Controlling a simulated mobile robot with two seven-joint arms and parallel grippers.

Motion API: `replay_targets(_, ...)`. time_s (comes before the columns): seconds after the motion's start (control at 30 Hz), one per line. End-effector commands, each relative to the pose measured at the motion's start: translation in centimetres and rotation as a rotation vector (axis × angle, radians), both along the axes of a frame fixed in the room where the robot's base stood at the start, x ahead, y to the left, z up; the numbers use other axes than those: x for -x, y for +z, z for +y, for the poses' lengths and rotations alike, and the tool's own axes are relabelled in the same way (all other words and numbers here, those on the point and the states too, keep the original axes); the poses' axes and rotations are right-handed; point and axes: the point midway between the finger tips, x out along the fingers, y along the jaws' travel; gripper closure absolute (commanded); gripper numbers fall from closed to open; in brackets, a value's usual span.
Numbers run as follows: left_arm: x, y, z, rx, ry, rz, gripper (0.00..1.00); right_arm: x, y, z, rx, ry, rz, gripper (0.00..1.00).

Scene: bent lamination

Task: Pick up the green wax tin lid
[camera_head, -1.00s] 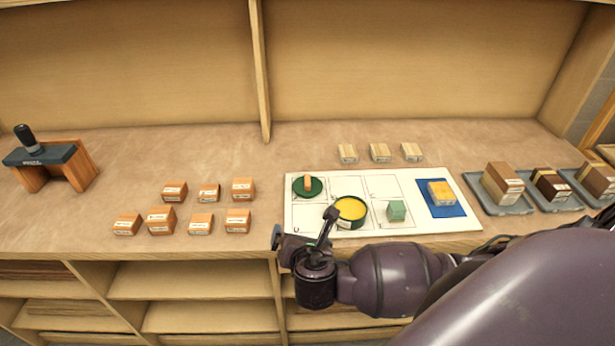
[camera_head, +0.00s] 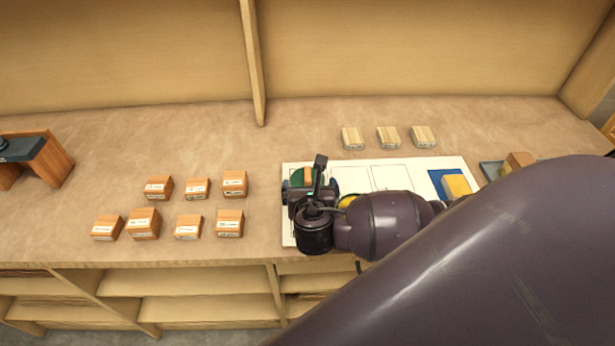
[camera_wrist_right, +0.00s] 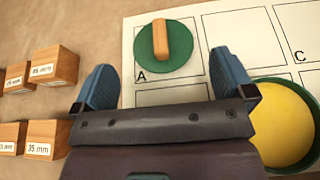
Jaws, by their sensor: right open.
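The green wax tin lid (camera_wrist_right: 180,62) is a round disc with an upright wooden bar handle (camera_wrist_right: 159,40) across its top. It lies on the cell marked A of the white board. In the head view the lid (camera_head: 296,178) is partly hidden by my right gripper (camera_head: 312,183). In the right wrist view my right gripper (camera_wrist_right: 163,72) is open and empty, its two blue-grey fingers spread to either side, with the lid ahead of and between them. The green tin of yellow wax (camera_wrist_right: 284,118) stands to the right of the right finger. My left gripper is not in view.
Several labelled wooden blocks (camera_head: 187,227) stand left of the white board (camera_head: 390,176). Three pale blocks (camera_head: 388,138) stand behind it. A yellow block (camera_head: 456,186) sits on a blue pad at its right. My right arm hides much of the right side.

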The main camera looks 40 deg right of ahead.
Motion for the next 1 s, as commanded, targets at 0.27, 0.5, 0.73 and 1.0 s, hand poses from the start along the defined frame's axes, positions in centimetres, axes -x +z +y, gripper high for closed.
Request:
replay_targets(0.27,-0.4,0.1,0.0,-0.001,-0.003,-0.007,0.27,-2.1,-1.0,-1.3,0.0,0.001,0.0,0.0)
replay_targets(0.5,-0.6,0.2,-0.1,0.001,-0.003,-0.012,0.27,-4.0,-2.0,-2.4,0.0,-0.001,-0.001,0.0)
replay_targets(0.73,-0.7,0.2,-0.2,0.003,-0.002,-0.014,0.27,-5.9,-3.0,-3.6,-0.001,0.0,0.001,0.0)
replay_targets(1.0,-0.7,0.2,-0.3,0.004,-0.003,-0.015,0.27,-6.1,-3.1,-3.7,-0.002,0.001,0.001,0.0)
